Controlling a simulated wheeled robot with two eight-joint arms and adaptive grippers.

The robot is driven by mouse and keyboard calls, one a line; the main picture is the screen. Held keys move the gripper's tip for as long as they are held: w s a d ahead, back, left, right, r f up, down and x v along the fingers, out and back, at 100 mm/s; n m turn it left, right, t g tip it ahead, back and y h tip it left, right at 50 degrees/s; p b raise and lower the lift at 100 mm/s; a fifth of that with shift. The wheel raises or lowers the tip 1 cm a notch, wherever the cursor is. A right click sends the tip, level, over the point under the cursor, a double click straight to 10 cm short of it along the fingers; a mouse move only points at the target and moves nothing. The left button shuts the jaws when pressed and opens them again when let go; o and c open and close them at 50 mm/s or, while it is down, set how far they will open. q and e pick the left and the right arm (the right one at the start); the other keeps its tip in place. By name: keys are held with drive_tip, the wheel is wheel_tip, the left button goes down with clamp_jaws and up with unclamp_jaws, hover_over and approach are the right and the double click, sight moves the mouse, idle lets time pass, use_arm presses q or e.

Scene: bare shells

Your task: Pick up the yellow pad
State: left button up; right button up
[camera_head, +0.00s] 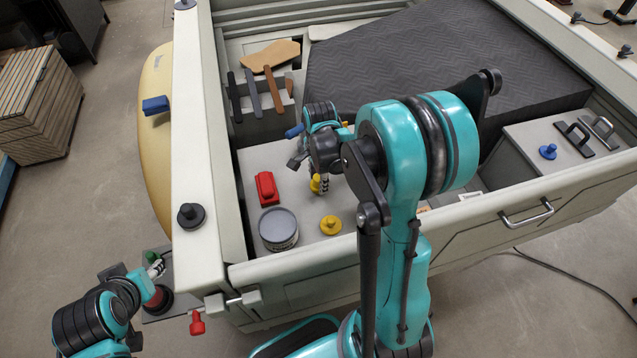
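A round yellow pad (330,225) with a raised knob lies on the pale surface inside the large open shell, right of a grey tin (278,229). A second small yellow piece (315,184) shows farther back, right beside the fingertips of my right gripper (324,184). My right gripper reaches down over the surface, with its arm hiding the area to its right. I cannot tell whether its fingers touch or hold the second yellow piece. My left gripper (156,268) is low at the left, outside the shell, beside a green-topped piece (151,257); its fingers are small and unclear.
A red block (266,188) lies behind the tin. Dark-handled tools (252,92) and a tan piece (270,56) lie farther back. The shell's pale wall (198,130) stands along the left. A blue knob (547,151) and black handles (574,138) are at the right.

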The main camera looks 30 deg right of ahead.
sight(318, 177)
drive_tip(key=c, duration=0.3)
drive_tip(key=shift+r, duration=0.1)
drive_tip(key=shift+r, duration=0.6)
wheel_tip(318, 177, up, 3)
drive_tip(key=shift+r+p, duration=0.1)
drive_tip(key=shift+p, duration=0.65)
drive_tip(key=s+d+r, duration=0.2)
drive_tip(key=s, duration=0.1)
drive_tip(key=s+d+r+p, duration=0.1)
drive_tip(key=s+d+r, duration=0.1)
drive_tip(key=s+d, duration=0.1)
drive_tip(key=s+d+r+p, duration=0.1)
drive_tip(key=s+d+r, duration=0.1)
drive_tip(key=s, duration=0.1)
drive_tip(key=shift+s+d+r, duration=0.1)
drive_tip(key=shift+d+r, duration=0.05)
drive_tip(key=shift+r, duration=0.1)
drive_tip(key=o, duration=0.4)
drive_tip(key=c, duration=0.4)
